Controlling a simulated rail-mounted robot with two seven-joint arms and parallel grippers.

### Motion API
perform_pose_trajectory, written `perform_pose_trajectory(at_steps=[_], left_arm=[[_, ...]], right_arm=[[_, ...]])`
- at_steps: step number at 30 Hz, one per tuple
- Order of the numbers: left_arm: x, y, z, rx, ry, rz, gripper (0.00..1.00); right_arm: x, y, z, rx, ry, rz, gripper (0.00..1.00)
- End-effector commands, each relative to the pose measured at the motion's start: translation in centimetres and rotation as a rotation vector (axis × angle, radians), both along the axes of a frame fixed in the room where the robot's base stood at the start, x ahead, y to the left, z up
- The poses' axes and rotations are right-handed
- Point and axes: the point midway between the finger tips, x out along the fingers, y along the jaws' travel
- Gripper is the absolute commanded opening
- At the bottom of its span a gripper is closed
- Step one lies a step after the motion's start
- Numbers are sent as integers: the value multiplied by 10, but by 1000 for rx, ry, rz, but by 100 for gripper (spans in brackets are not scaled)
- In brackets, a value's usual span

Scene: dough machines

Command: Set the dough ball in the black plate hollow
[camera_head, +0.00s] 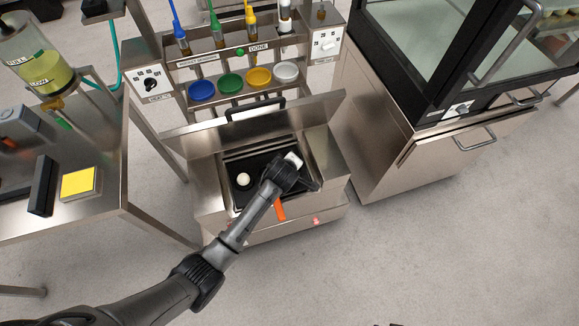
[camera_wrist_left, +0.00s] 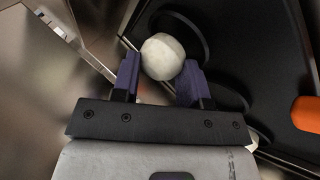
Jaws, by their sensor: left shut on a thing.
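A pale dough ball (camera_wrist_left: 163,56) sits between the two purple fingers of my left gripper (camera_wrist_left: 160,80) in the left wrist view, which is shut on it. The ball is over the black plate (camera_wrist_left: 245,40), near the plate's edge and beside a round hollow (camera_wrist_left: 185,22). Another pale ball (camera_head: 243,179) rests on the left part of the plate. Whether the held ball touches the plate cannot be told. My right gripper is not in view.
The plate lies inside a steel machine with a raised lid (camera_head: 260,122) behind it. An orange handle (camera_head: 280,209) sticks out at the front. A steel table with a yellow pad (camera_head: 78,183) stands left. A glass-topped cabinet (camera_head: 385,150) stands right. Colored bowls (camera_head: 231,84) sit behind.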

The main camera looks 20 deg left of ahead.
Motion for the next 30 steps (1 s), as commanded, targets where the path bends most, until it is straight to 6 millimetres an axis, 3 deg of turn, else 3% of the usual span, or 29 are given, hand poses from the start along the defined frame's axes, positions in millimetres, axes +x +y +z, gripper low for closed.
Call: perform_pose_trajectory(at_steps=[1, 11, 26, 27, 30], left_arm=[[0, 0, -8, 1, 0, 0, 14], [0, 1, -10, 0, 2, 1, 14], [-3, 3, -28, 1, 12, 4, 14], [-4, 3, -29, 1, 12, 4, 41], [-4, 3, -29, 2, 13, 5, 51]], right_arm=[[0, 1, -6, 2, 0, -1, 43], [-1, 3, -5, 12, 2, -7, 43], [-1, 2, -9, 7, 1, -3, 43], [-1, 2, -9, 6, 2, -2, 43], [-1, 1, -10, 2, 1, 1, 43]])
